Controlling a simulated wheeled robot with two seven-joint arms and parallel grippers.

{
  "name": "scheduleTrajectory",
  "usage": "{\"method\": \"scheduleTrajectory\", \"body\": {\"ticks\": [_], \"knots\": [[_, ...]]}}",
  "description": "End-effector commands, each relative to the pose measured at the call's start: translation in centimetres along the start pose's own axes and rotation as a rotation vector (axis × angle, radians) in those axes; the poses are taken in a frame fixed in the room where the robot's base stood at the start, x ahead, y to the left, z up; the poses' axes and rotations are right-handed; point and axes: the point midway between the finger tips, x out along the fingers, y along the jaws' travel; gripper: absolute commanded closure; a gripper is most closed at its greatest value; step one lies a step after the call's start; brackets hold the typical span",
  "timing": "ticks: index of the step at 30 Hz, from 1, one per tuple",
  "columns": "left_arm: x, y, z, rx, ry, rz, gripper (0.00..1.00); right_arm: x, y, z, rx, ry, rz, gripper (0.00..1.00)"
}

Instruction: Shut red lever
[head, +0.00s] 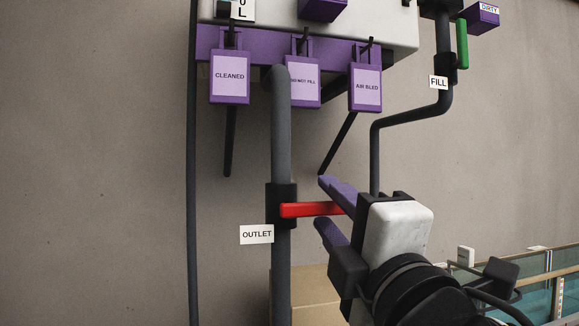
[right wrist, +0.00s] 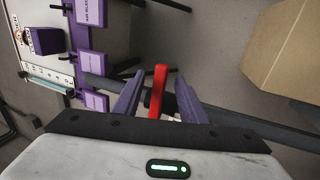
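The red lever (head: 307,209) sits on a black valve body (head: 281,193) on the grey outlet pipe (head: 281,130), beside a white OUTLET label (head: 257,234). In the head view it points right, across the pipe. My right gripper (head: 328,206) has purple fingers, one above and one below the lever's free end. In the right wrist view the lever (right wrist: 157,92) stands between the two spread fingers of the gripper (right wrist: 157,90), with a gap on each side. The gripper is open. My left gripper is in neither view.
A green lever (head: 462,43) on the FILL pipe (head: 375,150) is at the upper right. Purple tags (head: 229,76) hang under a white tank (head: 390,25). A cardboard box (head: 305,290) stands behind the outlet pipe; it also shows in the right wrist view (right wrist: 280,45).

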Motion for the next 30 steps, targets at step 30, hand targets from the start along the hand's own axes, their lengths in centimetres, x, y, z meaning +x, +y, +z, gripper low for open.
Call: {"method": "scheduleTrajectory", "body": {"ticks": [30], "knots": [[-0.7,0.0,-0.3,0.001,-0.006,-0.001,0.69,-7.0,1.1,0.1,-0.002,-0.001,0.003,0.62]]}}
